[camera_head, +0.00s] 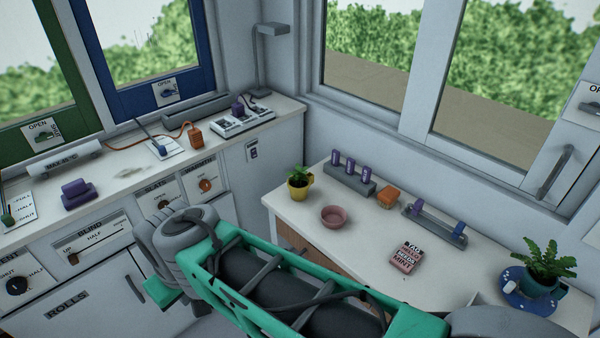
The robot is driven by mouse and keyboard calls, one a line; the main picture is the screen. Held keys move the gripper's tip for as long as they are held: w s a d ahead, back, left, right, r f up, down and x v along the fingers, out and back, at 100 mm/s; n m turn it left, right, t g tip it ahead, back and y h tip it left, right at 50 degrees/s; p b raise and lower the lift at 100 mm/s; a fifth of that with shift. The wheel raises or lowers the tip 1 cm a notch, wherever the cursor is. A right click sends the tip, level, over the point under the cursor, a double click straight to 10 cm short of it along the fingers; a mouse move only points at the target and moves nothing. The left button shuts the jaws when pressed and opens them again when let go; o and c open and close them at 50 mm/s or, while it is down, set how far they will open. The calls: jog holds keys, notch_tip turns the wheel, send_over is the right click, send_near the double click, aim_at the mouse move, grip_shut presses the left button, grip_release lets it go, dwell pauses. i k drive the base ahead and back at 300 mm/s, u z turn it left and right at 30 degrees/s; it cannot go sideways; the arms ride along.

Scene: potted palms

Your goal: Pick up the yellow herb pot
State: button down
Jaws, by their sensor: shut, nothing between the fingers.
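The yellow herb pot (299,190) stands upright on the white counter at the middle of the picture, near its left back corner. A small green leafy plant grows out of it. Nothing touches the pot and nothing hides it. My green and grey arm crosses the bottom of the view, in front of the counter. My gripper is not in view.
A pink bowl (334,217) stands right of the pot. Behind are a grey rack (349,181) with purple pieces and an orange block (387,200). A fern pot (538,284) stands far right. Bare counter lies around the bowl.

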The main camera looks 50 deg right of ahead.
aim_at(298, 184)
jog(key=z, duration=1.5)
jog(key=i, duration=0.4)
jog(key=u, duration=0.95)
jog(key=i, duration=0.6)
jog(key=u, duration=0.15)
